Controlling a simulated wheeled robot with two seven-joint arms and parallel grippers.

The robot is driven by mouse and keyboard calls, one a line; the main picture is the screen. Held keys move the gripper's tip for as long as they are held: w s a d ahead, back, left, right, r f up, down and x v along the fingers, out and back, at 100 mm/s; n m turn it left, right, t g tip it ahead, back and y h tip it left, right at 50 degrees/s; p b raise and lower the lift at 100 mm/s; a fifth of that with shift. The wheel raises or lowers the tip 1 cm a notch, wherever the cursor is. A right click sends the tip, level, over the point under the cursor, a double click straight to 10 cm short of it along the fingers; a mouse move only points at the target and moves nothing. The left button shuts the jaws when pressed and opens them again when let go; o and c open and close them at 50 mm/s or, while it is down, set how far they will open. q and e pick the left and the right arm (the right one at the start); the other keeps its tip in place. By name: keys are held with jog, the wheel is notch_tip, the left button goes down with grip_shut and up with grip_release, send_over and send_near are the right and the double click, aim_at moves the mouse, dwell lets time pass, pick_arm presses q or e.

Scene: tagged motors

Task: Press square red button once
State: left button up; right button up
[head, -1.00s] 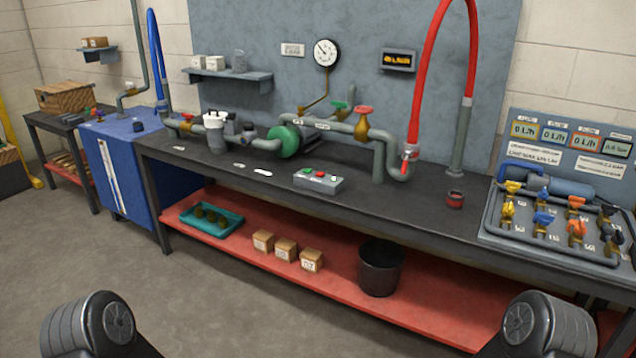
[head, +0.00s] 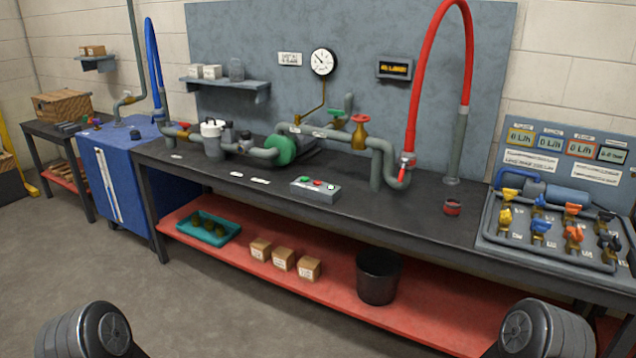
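A small grey control box (head: 315,196) sits on the dark bench top, in front of the green-ended pump. Its top carries a few small buttons, among them a green one (head: 306,180) and a red one (head: 317,183). They are too small to tell which is square or whether any is pressed. Nothing touches the box. Dark rounded parts of my two arms show at the bottom left and bottom right corners, well short of the bench. Neither gripper is in view.
The dark bench (head: 400,215) has clear top around the box. Pipes with a red-handled valve (head: 360,130) and a red hose (head: 420,80) stand behind and right. A valve panel (head: 550,235) is at right. A black bin (head: 378,278) stands on the red lower shelf (head: 330,290).

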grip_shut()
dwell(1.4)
